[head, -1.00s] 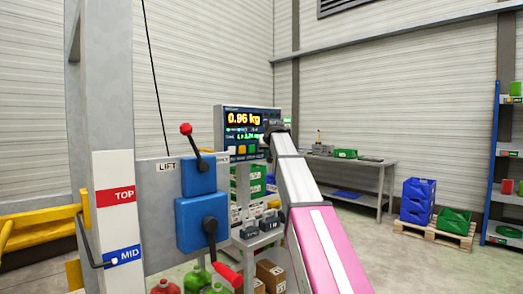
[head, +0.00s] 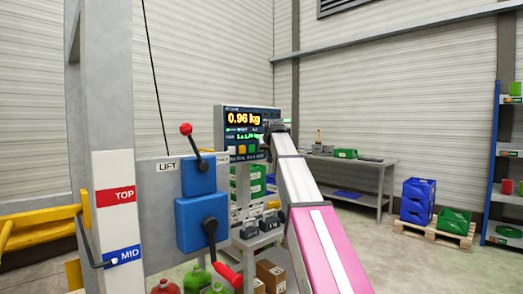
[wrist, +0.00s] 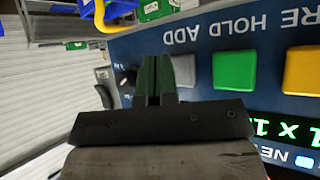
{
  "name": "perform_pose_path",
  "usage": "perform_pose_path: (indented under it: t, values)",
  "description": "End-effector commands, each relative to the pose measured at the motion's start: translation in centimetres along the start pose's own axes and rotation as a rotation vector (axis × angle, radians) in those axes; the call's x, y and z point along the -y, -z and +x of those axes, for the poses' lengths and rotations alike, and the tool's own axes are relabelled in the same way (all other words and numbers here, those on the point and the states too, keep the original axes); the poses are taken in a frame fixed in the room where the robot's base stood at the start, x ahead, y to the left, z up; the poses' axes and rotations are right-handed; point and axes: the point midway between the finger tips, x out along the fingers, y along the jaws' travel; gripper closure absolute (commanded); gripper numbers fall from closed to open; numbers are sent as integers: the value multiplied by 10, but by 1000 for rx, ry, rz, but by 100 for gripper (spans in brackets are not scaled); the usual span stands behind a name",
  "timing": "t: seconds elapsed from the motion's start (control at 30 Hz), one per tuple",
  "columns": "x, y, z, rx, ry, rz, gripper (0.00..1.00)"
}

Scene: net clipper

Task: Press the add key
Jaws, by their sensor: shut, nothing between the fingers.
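The scale display panel (head: 232,119) reads 0.96 kg in the head view, with my gripper (head: 266,138) at its lower right. In the wrist view the panel is upside down. The grey key (wrist: 184,70) lies by the ADD label (wrist: 181,36), with the green key (wrist: 234,70) by HOLD and the yellow key (wrist: 303,70) by a label ending in RE. My gripper (wrist: 158,62) is shut and empty. Its fingers overlap the grey key's left edge in the picture. Contact with the key cannot be told.
A blue lever box (head: 198,177) and a second one (head: 202,222) stand left of the panel. A workbench (head: 345,162) stands behind to the right. The floor at right front is open.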

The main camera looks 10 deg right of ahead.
Motion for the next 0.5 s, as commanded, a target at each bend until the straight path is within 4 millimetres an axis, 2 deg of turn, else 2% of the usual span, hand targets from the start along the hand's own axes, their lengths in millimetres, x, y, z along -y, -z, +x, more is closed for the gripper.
perform_pose_path:
  t: [0.5]
  values:
    - [2, 3, 3, 0, 0, 0, 100]
